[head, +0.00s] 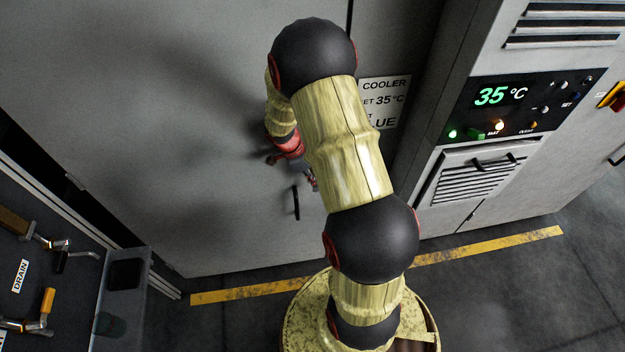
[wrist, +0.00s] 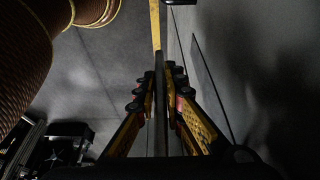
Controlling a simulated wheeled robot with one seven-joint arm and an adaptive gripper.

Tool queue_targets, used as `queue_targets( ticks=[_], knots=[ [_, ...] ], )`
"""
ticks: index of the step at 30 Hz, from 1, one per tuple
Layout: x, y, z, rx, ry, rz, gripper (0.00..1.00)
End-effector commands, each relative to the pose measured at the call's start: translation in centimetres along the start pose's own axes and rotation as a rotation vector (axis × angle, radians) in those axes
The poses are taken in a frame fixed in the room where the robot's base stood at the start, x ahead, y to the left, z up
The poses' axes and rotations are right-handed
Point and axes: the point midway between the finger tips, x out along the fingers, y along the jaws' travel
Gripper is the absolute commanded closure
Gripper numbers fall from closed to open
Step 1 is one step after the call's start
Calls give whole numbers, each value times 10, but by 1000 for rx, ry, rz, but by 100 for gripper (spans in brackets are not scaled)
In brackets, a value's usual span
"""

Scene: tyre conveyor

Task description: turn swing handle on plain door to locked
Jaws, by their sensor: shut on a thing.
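The plain door (head: 190,130) is a large grey panel facing me. A short black swing handle (head: 296,202) shows on it, pointing roughly downward in the head view. My gripper (head: 311,180) is close against the door by the handle, partly hidden behind my arm. In the wrist view, my gripper's fingers (wrist: 160,95) are closed from both sides on a dark bar, the handle (wrist: 160,70). The door face is close along the right of the fingers. The handle's pivot and any lock marking cannot be made out.
A cooler sign (head: 384,103) is right of my arm. A control cabinet (head: 500,110) showing 35 °C stands farther right. A drain panel (head: 30,270) with levers is at lower left. A yellow stripe (head: 490,246) crosses the open floor.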

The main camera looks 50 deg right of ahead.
Motion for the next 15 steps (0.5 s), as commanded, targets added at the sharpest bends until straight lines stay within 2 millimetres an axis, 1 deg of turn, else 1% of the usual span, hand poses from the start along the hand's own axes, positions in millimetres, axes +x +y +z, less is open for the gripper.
queue_targets(
  ticks=[7, 8, 15],
  knots=[
    [1, 1, -1, -1, 2, 3, 100],
    [1, 1, -1, -1, 2, 3, 88],
    [1, 1, -1, 0, 1, 2, 74]
  ],
)
